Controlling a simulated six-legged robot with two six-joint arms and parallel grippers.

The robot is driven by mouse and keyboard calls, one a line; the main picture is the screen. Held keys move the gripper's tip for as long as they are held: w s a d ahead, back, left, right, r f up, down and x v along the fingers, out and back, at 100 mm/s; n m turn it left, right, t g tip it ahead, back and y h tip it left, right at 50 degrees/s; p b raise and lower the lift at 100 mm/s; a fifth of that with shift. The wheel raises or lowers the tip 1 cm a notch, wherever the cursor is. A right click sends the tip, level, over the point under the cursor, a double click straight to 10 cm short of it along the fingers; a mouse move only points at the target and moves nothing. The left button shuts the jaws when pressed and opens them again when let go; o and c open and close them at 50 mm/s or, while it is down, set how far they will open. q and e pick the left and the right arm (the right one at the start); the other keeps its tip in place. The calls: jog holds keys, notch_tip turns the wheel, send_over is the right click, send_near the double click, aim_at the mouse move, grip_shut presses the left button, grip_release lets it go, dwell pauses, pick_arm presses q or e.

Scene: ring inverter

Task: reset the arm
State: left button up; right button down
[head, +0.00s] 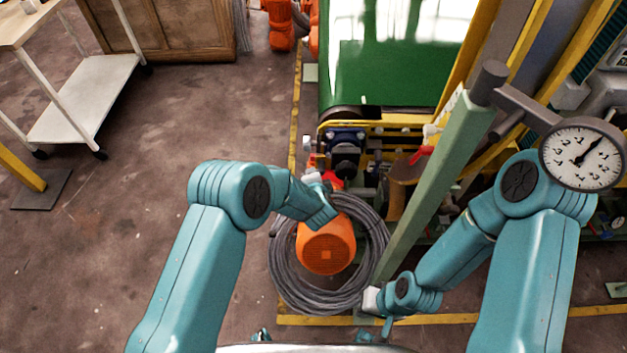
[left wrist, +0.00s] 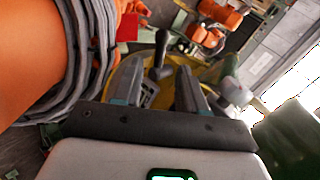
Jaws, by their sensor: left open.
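My left gripper (head: 318,180) is above the cable-ringed orange part in the head view, and its fingertips are mostly hidden there. In the left wrist view its two fingers (left wrist: 162,82) are apart. A dark lever with a rounded end (left wrist: 161,50) stands beyond and between them, against a yellow surface (left wrist: 122,78); I cannot tell whether the fingers touch it. My right arm is bent low at the right, with its white wrist part (head: 371,300) near the cable coil; its jaws are too unclear to read.
A grey cable coil (head: 285,270) surrounds an orange rounded housing (head: 326,247). A green slanted post (head: 440,180) and a dial gauge (head: 583,155) stand at the right. A green conveyor belt (head: 385,75) lies ahead. A white cart (head: 85,100) is at far left; floor between is clear.

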pick_arm(q)
jog(key=shift+v, duration=1.05)
